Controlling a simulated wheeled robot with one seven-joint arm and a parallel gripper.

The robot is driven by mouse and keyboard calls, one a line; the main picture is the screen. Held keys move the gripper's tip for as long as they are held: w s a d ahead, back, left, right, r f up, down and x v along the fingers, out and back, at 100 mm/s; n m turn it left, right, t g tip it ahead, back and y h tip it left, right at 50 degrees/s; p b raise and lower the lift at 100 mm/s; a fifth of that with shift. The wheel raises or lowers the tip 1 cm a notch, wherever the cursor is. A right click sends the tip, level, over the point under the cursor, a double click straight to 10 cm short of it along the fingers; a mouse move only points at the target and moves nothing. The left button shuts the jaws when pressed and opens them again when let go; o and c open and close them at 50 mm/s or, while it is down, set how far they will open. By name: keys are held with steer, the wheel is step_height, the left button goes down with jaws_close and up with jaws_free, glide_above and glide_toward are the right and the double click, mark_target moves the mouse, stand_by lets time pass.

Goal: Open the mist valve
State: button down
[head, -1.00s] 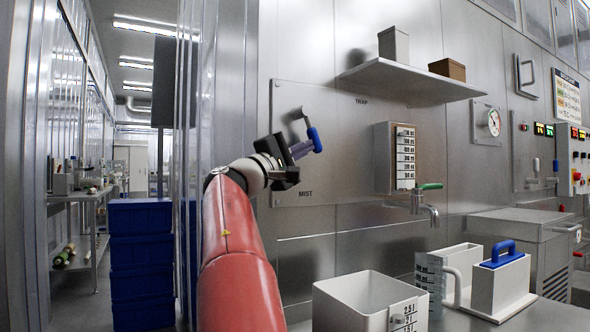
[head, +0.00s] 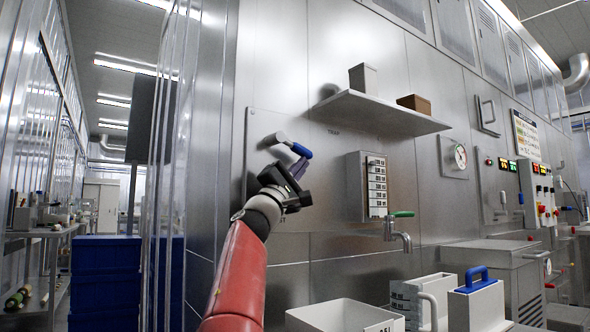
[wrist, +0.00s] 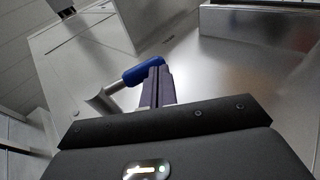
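The mist valve is a lever with a grey metal stem and a blue grip (head: 301,150), on the steel wall panel (head: 262,120). Its stem leans out to the right and the blue grip slopes slightly down. My gripper (head: 297,167) is just below the grip, fingers pointing up at it. In the wrist view the two purple fingers (wrist: 157,84) stand close together, with the blue grip (wrist: 144,70) at their tips, apparently touching. They look shut, with the grip beside them rather than between them. The MIST label is mostly hidden behind my gripper.
A shelf (head: 375,113) with two boxes is above right. A level box (head: 367,187) and a green-handled tap (head: 398,228) are to the right. White containers (head: 340,316) stand below. Blue crates (head: 125,280) are at the left.

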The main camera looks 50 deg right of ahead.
steer(key=shift+s+r, duration=0.1)
steer(key=shift+r, duration=0.25)
stand_by(0.3)
steer(key=s+a+f+b, duration=0.1)
steer(key=a+f+b, duration=0.2)
steer(key=f, duration=1)
steer(key=shift+a+f+b, duration=0.2)
steer(key=shift+a+b, duration=0.2)
steer(key=shift+a, duration=0.7)
